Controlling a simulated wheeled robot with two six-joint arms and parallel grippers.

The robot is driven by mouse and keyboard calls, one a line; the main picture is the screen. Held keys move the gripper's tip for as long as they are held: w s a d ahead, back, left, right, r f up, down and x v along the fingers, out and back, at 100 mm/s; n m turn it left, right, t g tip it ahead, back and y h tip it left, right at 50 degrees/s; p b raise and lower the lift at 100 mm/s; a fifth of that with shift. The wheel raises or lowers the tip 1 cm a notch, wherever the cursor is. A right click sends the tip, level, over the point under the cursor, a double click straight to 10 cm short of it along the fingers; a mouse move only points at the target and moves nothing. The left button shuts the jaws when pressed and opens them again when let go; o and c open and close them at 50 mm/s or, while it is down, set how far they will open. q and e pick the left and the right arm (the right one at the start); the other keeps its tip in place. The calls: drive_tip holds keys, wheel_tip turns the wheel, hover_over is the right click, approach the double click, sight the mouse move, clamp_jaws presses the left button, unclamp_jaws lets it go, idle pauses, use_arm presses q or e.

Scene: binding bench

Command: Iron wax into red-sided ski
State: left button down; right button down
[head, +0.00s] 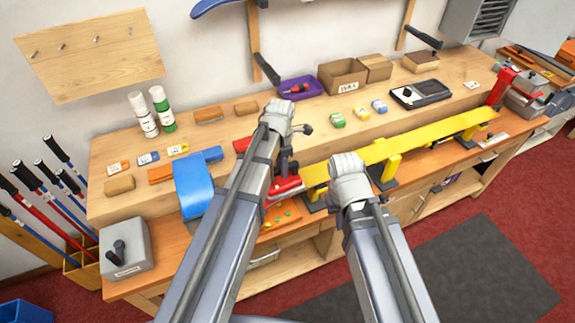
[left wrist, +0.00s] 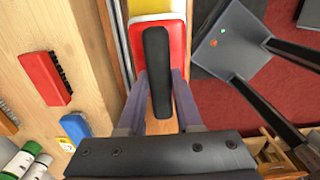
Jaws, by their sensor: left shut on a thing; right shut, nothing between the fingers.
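A ski (head: 430,137) with a yellow upper face lies along the front of the bench; no red side is clear on it. A red iron (head: 286,187) with a black handle is at its left end. In the left wrist view the red iron (left wrist: 178,45) is between me and the yellow and white surface; I cannot tell whether it touches the ski. My left gripper (head: 284,160) is shut on the iron's black handle (left wrist: 157,75). My right gripper (head: 357,207) is shut and empty in front of the ski, its fingers mostly hidden.
Dark supports (head: 383,172) stand under the ski. Green, yellow and blue small blocks (head: 358,113), a purple tray (head: 301,88) and cardboard boxes (head: 343,76) are behind it. A red brush (left wrist: 45,78) lies left of the iron.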

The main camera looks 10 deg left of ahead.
use_arm(q)
drive_tip(key=shift+s+a, duration=0.1)
drive_tip(key=shift+a, duration=0.05)
drive_tip(key=shift+s+a+f, duration=0.1)
drive_tip(key=shift+s+a, duration=0.4)
drive_tip(key=shift+a, duration=0.2)
drive_tip(key=shift+s+a, duration=0.45)
drive_tip(key=shift+a, duration=0.2)
drive_tip(key=shift+w+r+p, duration=0.1)
drive_tip(key=shift+r+p, duration=0.25)
drive_tip(key=shift+r, duration=0.1)
wheel_tip(320, 180, up, 5)
drive_tip(key=p, duration=0.5)
drive_tip(key=shift+r, duration=0.1)
wheel_tip(320, 180, up, 3)
drive_tip(key=p, duration=0.3)
